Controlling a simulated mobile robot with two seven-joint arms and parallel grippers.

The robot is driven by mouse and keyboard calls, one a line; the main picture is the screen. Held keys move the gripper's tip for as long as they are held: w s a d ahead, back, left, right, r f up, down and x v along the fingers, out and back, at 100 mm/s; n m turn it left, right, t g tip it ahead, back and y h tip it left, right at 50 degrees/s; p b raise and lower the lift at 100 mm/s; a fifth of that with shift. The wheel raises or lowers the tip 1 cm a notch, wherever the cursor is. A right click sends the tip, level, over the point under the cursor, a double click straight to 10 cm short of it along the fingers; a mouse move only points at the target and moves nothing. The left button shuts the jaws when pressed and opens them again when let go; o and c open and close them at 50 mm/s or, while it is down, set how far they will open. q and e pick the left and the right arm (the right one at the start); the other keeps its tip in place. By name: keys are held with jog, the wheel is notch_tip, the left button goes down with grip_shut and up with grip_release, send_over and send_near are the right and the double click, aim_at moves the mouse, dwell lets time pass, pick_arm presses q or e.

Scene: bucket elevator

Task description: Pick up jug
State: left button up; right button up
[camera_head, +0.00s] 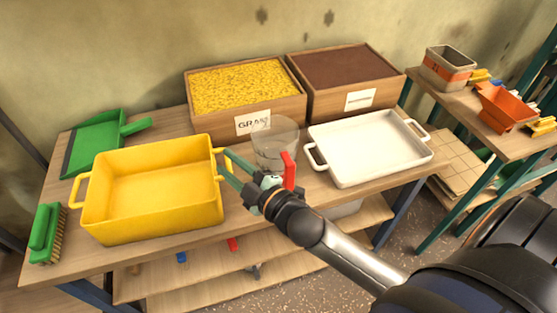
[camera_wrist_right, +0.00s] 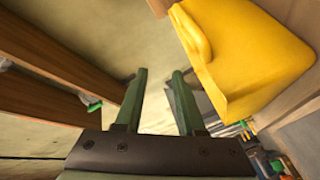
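The jug (camera_head: 275,138) is a clear, see-through vessel with a red handle (camera_head: 289,171). It stands upright on the wooden table, between the yellow tray and the white tray, in front of the grain box. My right gripper (camera_head: 226,165) has green fingers and reaches in from the lower right. It is just left of the jug's handle, by the yellow tray's right edge. In the right wrist view its fingers (camera_wrist_right: 160,80) are apart with nothing between them. I cannot make out the jug in that view. My left gripper is not in view.
The yellow tray (camera_head: 153,232) is close to the fingers and also fills the wrist view's upper right (camera_wrist_right: 250,65). The white tray (camera_head: 347,177) is right of the jug. Behind stand the grain box (camera_head: 272,121) and a brown-filled box (camera_head: 384,92). A green dustpan (camera_head: 95,140) and brush (camera_head: 45,230) lie left.

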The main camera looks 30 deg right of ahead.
jog(key=s+a+r+n+g+y, duration=0.1)
jog(key=a+r+n+g+y, duration=0.45)
jog(key=n, duration=0.75)
jog(key=s+a+r+n+g+y, duration=0.1)
jog(key=a+r+n+g+y, duration=0.1)
jog(key=a+r+n+y, duration=0.85)
jog(key=n+g+h+b, duration=0.2)
jog(key=n+g+h, duration=0.7)
jog(key=n+h, duration=1.05)
send_over(288, 159)
jog(key=w+d, duration=0.3)
notch_tip(288, 159, down, 11)
jog(key=shift+h, duration=0.35)
jog(key=shift+a+f+p, duration=0.15)
jog(key=shift+f+p, duration=0.1)
jog(key=shift+f, duration=1.8)
jog(key=shift+a+f+p, duration=0.15)
jog(key=shift+f+p, duration=0.1)
jog(key=shift+f, duration=1.8)
jog(key=shift+a+f+p, duration=0.15)
jog(key=shift+f+p, duration=0.1)
jog(key=shift+f, duration=1.8)
